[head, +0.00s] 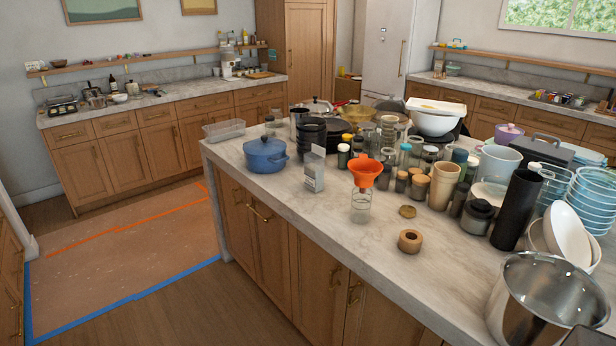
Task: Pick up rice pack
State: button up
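A small upright grey-white pack (314,169) stands near the front edge of the island, left of the orange funnel. It looks like the rice pack, but its label is too small to read. Its front and one side show, with nothing in front of it. No gripper shows in the head view.
The marble island (365,240) is crowded. A blue pot (265,156) stands left of the pack, black stacked bowls (311,134) behind it, an orange funnel (366,170) on a jar to its right. Many jars, bowls and a steel pot (545,297) fill the right side. The front strip is mostly clear.

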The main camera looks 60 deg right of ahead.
aim_at(314, 160)
jog(key=z, duration=0.05)
jog(key=i, duration=1)
jog(key=u, duration=0.15)
jog(key=k, duration=0.95)
jog(key=z, duration=0.15)
jog(key=i, duration=0.65)
